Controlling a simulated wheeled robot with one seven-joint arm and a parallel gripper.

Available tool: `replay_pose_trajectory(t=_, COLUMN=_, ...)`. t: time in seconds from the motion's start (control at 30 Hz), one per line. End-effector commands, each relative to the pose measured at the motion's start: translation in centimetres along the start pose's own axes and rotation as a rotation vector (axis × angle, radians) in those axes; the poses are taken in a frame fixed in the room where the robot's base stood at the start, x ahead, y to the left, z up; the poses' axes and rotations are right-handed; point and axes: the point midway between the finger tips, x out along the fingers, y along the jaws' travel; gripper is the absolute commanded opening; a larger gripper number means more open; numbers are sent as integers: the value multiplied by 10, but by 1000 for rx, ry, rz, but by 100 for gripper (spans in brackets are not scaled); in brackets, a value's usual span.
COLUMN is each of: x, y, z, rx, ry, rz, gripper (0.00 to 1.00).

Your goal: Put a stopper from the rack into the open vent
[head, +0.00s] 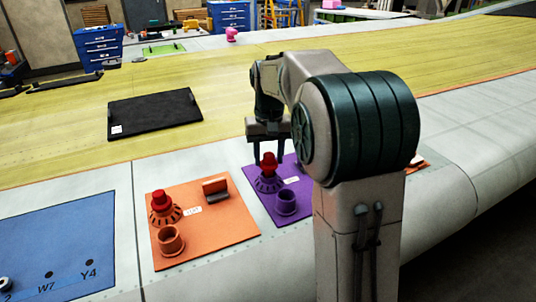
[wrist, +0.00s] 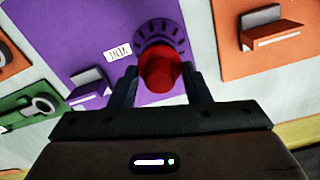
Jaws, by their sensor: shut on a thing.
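My gripper (head: 268,163) is shut on a red knob-like piece (head: 269,158) above the purple panel (head: 255,205). In the wrist view the red piece (wrist: 160,72) sits between my two dark fingers (wrist: 160,88). A dark slotted ring (head: 267,183) lies directly under it; I cannot tell whether the piece is seated in the ring or raised. A purple open-topped cup (head: 286,201) stands in front of the ring. A similar red piece (head: 160,200) stands on a slotted ring on the orange panel (head: 205,250). I cannot clearly make out which part is the stopper rack.
The orange panel also bears an open cup (head: 171,240) and an upright block (head: 215,188). A blue panel (head: 60,240) with labelled holes is at the left. A black tray (head: 155,113) lies on the yellow wing surface. A green panel (wrist: 28,115) shows in the wrist view.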

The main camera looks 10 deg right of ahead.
Motion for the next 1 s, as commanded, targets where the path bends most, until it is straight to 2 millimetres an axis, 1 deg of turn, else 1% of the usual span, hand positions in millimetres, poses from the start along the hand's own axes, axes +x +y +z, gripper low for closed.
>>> replay_pose_trajectory(t=1.0, x=20, y=0, z=0, rx=0, ry=0, rz=0, gripper=21)
